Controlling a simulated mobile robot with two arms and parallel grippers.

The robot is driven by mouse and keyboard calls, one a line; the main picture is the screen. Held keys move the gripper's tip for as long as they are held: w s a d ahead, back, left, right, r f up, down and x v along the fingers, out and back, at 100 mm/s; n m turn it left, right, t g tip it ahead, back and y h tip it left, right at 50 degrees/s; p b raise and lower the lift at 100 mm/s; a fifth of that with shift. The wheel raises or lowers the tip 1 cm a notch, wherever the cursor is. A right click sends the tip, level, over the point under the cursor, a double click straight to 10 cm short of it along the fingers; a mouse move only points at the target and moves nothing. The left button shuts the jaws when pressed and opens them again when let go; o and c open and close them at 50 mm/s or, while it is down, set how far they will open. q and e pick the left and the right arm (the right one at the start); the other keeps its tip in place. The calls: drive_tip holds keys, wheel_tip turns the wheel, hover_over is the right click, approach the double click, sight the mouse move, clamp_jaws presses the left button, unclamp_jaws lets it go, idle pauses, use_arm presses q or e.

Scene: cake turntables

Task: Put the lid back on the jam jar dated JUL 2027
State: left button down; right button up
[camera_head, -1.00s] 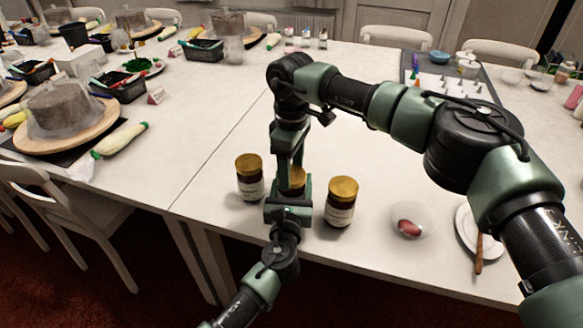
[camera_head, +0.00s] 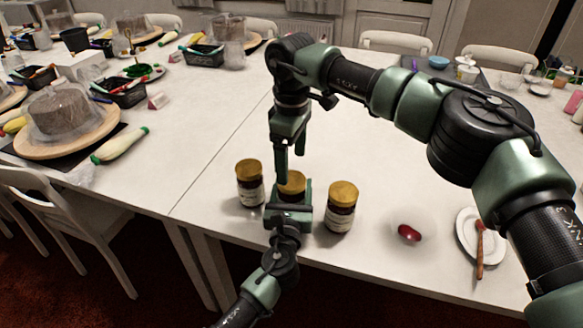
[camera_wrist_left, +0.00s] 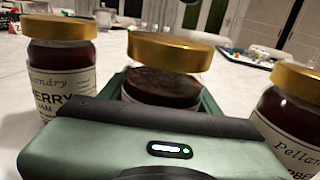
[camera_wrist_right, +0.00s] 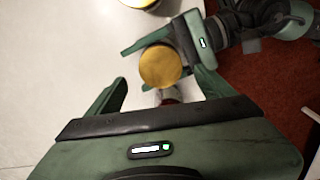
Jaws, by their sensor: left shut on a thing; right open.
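Three jam jars with gold lids stand on the white table: a left jar (camera_head: 250,191), a middle jar (camera_wrist_left: 160,88) and a right jar (camera_head: 340,217). My left gripper (camera_head: 289,204) is shut around the middle jar, which is upright. A gold lid (camera_head: 291,184) is on top of that jar; it looks slightly tilted in the left wrist view (camera_wrist_left: 170,50). My right gripper (camera_head: 290,163) is open and empty just above this lid, fingers pointing down. The right wrist view shows the lid (camera_wrist_right: 160,66) below it. No date is readable on the labels.
A red object (camera_head: 409,233) and a white plate (camera_head: 468,249) with a brush-like tool (camera_head: 480,245) lie to the right. A cake on a wooden turntable (camera_head: 35,150) and a piping bag (camera_head: 118,146) are at the left.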

use_arm(q)
drive_tip(key=shift+f, duration=0.1)
use_arm(e)
drive_tip(key=shift+c, duration=0.4)
drive_tip(key=n, duration=0.4)
drive_tip(key=shift+r, duration=0.2)
drive_tip(key=n, duration=0.5)
drive_tip(key=shift+a+r, duration=0.1)
drive_tip(key=shift+r, duration=0.15)
drive_tip(key=n, duration=0.4)
drive_tip(key=shift+r+n, duration=0.15)
drive_tip(key=shift+n, duration=0.25)
drive_tip(key=n, duration=0.5)
drive_tip(key=shift+r, duration=0.25)
drive_tip(key=n, duration=0.4)
drive_tip(key=shift+r+n, duration=0.2)
drive_tip(key=shift+n, duration=0.2)
drive_tip(key=n, duration=0.4)
drive_tip(key=shift+r+n, duration=0.2)
drive_tip(key=shift+n, duration=0.1)
drive_tip(key=n, duration=0.4)
drive_tip(key=shift+r, duration=0.2)
drive_tip(key=n, duration=0.4)
drive_tip(key=shift+r+n, duration=0.15)
drive_tip(key=shift+n, duration=0.15)
